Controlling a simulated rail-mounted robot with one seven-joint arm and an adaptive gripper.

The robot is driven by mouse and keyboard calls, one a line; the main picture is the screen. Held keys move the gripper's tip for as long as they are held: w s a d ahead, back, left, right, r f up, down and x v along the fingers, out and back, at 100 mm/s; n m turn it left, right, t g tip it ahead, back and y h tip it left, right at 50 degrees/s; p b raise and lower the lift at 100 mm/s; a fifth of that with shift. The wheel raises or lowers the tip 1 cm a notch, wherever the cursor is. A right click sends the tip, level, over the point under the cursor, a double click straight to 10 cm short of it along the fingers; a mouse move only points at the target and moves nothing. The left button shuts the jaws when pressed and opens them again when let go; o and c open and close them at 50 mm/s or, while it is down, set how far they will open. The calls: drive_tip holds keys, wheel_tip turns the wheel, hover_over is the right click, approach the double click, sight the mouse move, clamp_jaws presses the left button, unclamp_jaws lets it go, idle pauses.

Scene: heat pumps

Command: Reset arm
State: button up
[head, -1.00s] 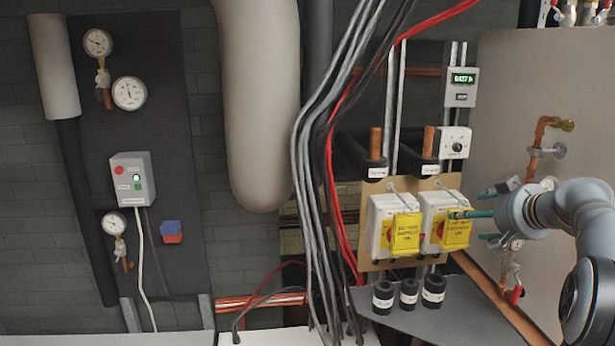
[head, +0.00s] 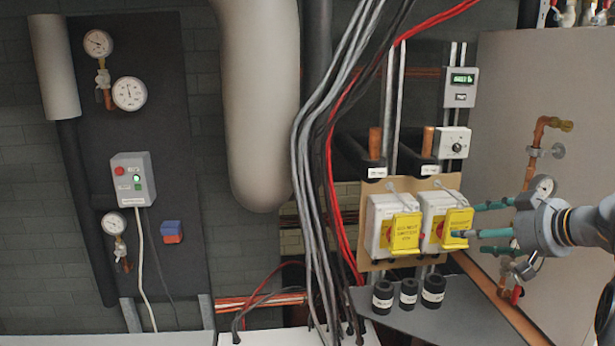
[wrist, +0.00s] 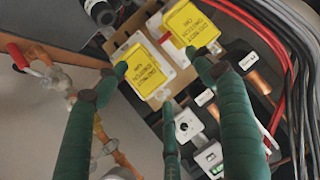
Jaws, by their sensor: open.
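My gripper (head: 476,229) has teal-green fingers and is at the right in the head view, in front of the right switch box (head: 445,222). Its fingers are spread apart with nothing between them; one fingertip overlaps the yellow tag on that box in the picture, and I cannot tell whether it touches. In the wrist view the spread fingers (wrist: 160,80) point toward the two white switch boxes with yellow tags. The left switch box (head: 393,227) stands beside the right one on a tan board. My arm comes in from the right edge.
Black and red cables (head: 335,150) hang left of the boxes. A grey shelf (head: 450,318) and black cylinders (head: 409,292) are below. A control box (head: 133,180) is at far left.

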drive_tip(key=a+f+n+g+y+b, duration=0.2)
drive_tip(key=a+f+n+g+y, duration=0.3)
drive_tip(key=a+f+n, duration=0.3)
drive_tip(key=a+f+y, duration=0.1)
drive_tip(key=a+f, duration=0.2)
drive_tip(key=a, duration=0.3)
drive_tip(key=shift+w+a+f+y, duration=0.2)
drive_tip(key=shift+f+y, duration=0.05)
drive_tip(key=shift+y, duration=0.05)
